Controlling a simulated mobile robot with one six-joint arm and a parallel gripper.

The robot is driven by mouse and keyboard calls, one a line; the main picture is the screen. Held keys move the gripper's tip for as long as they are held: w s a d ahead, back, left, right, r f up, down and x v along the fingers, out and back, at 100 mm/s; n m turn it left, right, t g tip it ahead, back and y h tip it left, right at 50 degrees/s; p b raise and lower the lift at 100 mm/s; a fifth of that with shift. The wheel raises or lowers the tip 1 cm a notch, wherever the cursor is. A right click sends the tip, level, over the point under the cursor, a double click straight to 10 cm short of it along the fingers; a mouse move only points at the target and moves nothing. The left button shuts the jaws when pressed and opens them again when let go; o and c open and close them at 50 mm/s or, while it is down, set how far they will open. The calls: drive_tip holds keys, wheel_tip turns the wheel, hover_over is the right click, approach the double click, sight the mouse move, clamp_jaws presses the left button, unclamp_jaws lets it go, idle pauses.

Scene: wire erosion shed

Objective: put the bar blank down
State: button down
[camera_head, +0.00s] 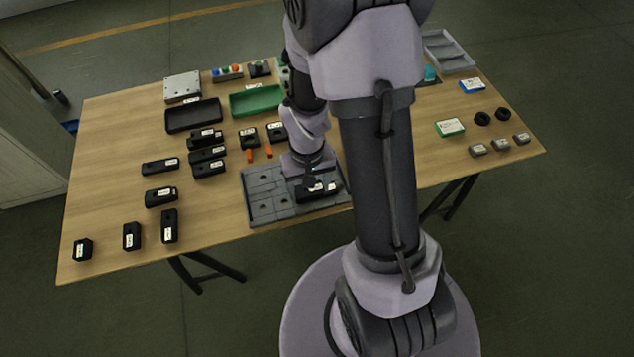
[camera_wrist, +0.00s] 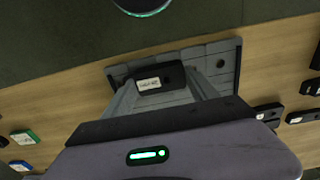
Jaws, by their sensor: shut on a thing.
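The bar blank (camera_head: 329,187) is a black block with a white label, low over the right part of a grey plate (camera_head: 265,208) with recesses and holes. It also shows in the wrist view (camera_wrist: 174,73), between my two fingers. My gripper (camera_head: 311,183) is shut on the bar blank; in the wrist view its fingers (camera_wrist: 160,80) stand on either side of it. The grey plate lies behind the blank in the wrist view (camera_wrist: 222,68). I cannot tell whether the blank touches the plate; my arm hides part of the area.
The wooden table (camera_head: 215,225) holds several black labelled blocks at left, a black tray (camera_head: 193,115) and a green tray (camera_head: 257,101) at the back. Small grey blocks (camera_head: 501,144) and a green box (camera_head: 449,127) lie at right. Bare wood lies left of the plate.

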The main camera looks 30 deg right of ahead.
drive_tip(key=shift+w+d+f, duration=0.1)
drive_tip(key=shift+w+d, duration=0.2)
drive_tip(key=shift+d, duration=0.25)
drive_tip(key=shift+w+d+f, duration=0.1)
drive_tip(key=shift+w+d, duration=0.2)
drive_tip(key=shift+d, duration=0.25)
drive_tip(key=shift+w+d+f+b, duration=0.15)
drive_tip(key=shift+d+f+b, duration=0.15)
drive_tip(key=shift+f+b, duration=0.4)
drive_tip(key=shift+w+d+f+b, duration=0.15)
drive_tip(key=shift+d+f+b, duration=0.15)
drive_tip(key=shift+f, duration=0.7)
drive_tip(key=shift+f, duration=0.2)
drive_tip(key=shift+c, duration=1.2)
unclamp_jaws()
wheel_tip(320, 180, up, 12)
drive_tip(key=p, duration=0.5)
wheel_tip(320, 180, up, 11)
drive_tip(key=t, duration=0.2)
hover_over(301, 189)
drive_tip(key=s+a+r+m+t+y, duration=0.1)
drive_tip(key=s+a+r+t+y, duration=0.1)
drive_tip(key=s+a+r, duration=0.7)
wheel_tip(301, 189, up, 2)
drive_tip(key=shift+s+a+r+t, duration=0.15)
drive_tip(key=shift+s+a+t, duration=0.2)
drive_tip(key=shift+s+t, duration=0.5)
